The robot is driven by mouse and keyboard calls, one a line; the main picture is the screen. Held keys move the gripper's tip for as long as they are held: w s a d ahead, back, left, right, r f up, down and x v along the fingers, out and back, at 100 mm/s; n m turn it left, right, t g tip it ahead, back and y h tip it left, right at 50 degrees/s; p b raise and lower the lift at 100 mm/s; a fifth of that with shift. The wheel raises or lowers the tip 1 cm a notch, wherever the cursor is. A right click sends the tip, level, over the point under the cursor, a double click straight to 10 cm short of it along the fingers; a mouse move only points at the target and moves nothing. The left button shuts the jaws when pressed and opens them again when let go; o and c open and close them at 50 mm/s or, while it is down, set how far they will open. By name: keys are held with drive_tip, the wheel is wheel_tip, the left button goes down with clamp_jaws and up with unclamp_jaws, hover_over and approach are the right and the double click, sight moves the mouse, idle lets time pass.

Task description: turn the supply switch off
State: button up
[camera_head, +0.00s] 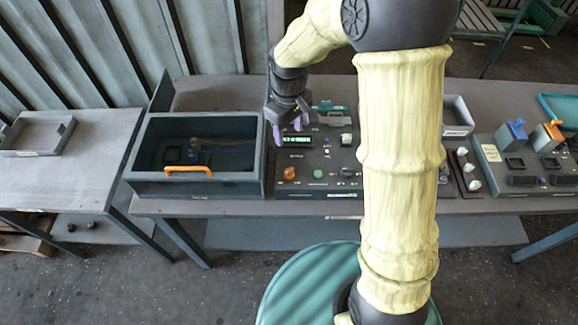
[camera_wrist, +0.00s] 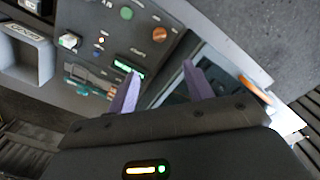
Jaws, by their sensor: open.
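The grey control panel (camera_head: 312,160) stands on the bench, with a lit green display (camera_head: 297,141), an orange knob (camera_head: 289,173) and a green round button (camera_head: 318,174). A pale switch-like part (camera_head: 346,138) sits at its upper right; it shows in the wrist view with a green face (camera_wrist: 69,41). Its label is too small to read, so I cannot tell whether it is the supply switch or how it is set. My gripper (camera_head: 287,129) is open and empty, above the panel's upper left. In the wrist view its purple fingers (camera_wrist: 160,70) point toward the display edge.
An open grey box (camera_head: 150,188) with an orange handle (camera_head: 188,170) adjoins the panel on the left. A small bin (camera_head: 456,130) stands to the right, partly behind my arm. Another panel (camera_head: 500,150) with blue and orange levers is farther right. The left table holds a tray (camera_head: 38,135).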

sight(289, 170)
wheel_tip(289, 170, down, 17)
drive_tip(key=p, duration=0.4)
drive_tip(key=shift+f, duration=0.15)
idle(0.3)
drive_tip(key=c, duration=1)
drive_tip(key=shift+o, duration=0.2)
